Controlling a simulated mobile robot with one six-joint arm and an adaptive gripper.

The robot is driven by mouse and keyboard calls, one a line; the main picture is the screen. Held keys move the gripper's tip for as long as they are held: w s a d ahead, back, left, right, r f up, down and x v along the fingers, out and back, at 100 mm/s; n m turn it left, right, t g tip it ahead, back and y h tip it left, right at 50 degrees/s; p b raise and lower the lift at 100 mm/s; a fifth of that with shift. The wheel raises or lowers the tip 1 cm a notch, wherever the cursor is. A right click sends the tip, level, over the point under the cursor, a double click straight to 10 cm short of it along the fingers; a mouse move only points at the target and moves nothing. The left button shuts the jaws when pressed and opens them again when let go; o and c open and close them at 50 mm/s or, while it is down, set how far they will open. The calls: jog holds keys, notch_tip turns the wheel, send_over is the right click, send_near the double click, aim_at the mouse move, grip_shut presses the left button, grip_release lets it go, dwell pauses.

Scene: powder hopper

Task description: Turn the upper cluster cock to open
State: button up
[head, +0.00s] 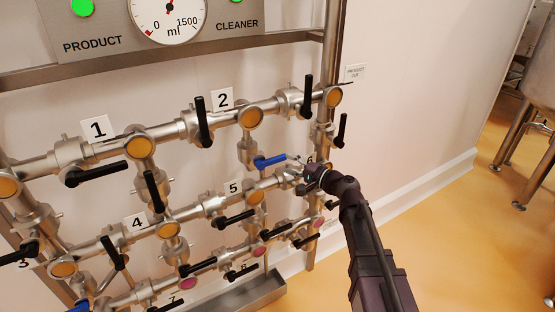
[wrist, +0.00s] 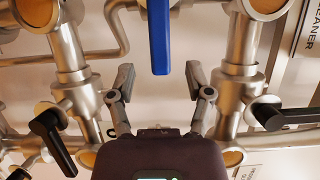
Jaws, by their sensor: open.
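The upper cock with a blue lever (head: 270,160) sits on the pipework below label 2. Its lever points right, towards my gripper (head: 298,163). In the wrist view the blue lever (wrist: 160,40) hangs in from the top centre, its free end between the fingertips of my gripper (wrist: 160,76). The gripper is open, with a gap on both sides of the lever and no visible contact. The cock's body is out of the wrist view. Another blue lever (head: 79,306) shows at the lower left, partly cut off by the picture edge.
Black levers stand close around, such as the one (head: 203,121) near label 2 and the one (head: 236,219) near label 5. In the wrist view black levers flank my gripper at left (wrist: 52,142) and right (wrist: 283,114). Open floor (head: 440,230) lies to the right.

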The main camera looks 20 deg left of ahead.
aim_at(281, 160)
jog(key=shift+x, duration=2.55)
jog(key=shift+c, duration=0.2)
grip_shut()
